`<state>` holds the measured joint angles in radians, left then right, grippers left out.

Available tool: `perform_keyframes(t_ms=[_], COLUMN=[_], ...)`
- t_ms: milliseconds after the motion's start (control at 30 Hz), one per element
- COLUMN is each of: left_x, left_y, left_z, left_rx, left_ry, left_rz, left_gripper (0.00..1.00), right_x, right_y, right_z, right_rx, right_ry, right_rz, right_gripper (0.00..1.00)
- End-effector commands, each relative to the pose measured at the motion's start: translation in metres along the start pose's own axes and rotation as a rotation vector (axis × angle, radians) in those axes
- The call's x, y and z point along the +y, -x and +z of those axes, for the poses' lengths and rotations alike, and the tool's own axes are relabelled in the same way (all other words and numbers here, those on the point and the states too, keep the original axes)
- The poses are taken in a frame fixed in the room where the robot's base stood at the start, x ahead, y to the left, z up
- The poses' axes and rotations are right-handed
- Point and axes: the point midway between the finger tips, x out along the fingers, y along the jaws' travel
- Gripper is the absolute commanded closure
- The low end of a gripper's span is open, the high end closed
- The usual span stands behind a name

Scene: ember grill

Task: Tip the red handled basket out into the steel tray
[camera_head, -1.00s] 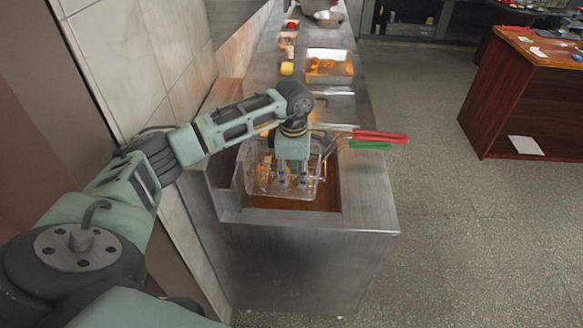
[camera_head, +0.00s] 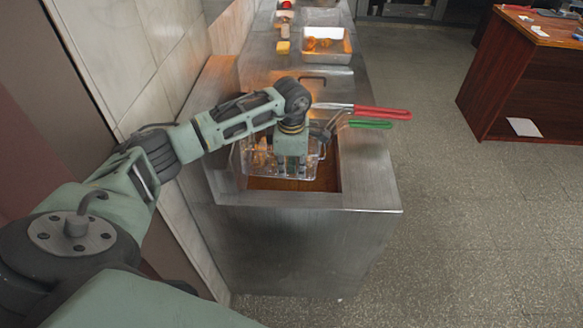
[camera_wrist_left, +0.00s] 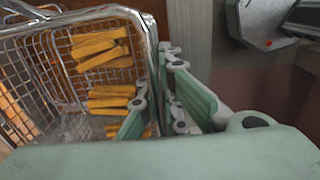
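Two wire baskets sit at the fryer well. One has a red handle (camera_head: 382,112), the other a green handle (camera_head: 370,124); both handles point right. My left gripper (camera_head: 292,170) is over the near basket wall (camera_head: 318,168), fingers apart and pointing down. Which handle that basket belongs to is hard to tell. In the left wrist view the basket rim (camera_wrist_left: 152,40) runs beside the fingers (camera_wrist_left: 160,112), and yellow fries (camera_wrist_left: 98,45) lie inside the mesh. A steel tray (camera_head: 349,48) with orange pieces stands farther back on the counter. My right gripper is out of view.
The fryer well (camera_head: 328,180) is set into a steel counter, with a tiled wall (camera_head: 120,60) on its left. A yellow block (camera_head: 283,47) stands left of the tray. A brown wooden desk (camera_head: 520,90) stands right, across open floor.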

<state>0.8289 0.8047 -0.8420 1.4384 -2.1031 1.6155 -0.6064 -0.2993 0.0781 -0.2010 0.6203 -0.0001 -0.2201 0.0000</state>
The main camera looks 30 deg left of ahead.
Motion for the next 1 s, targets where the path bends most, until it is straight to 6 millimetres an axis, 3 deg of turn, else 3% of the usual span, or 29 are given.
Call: perform_keyframes(t_ms=[367,667,1000], left_x=[0.0003,0.0002,0.0004], left_y=[0.0003,0.0002,0.0027], left_z=[-0.0003,-0.0003,-0.0001], left_rx=[0.000,0.000,0.000], left_ry=[0.000,0.000,0.000], left_rz=[0.001,0.000,0.001], left_gripper=[1.00,0.73,0.73], right_x=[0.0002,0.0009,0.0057], right_y=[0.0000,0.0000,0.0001], right_z=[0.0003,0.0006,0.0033], right_rx=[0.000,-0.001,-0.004], right_ry=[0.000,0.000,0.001], right_rz=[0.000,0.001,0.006], right_gripper=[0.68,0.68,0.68])
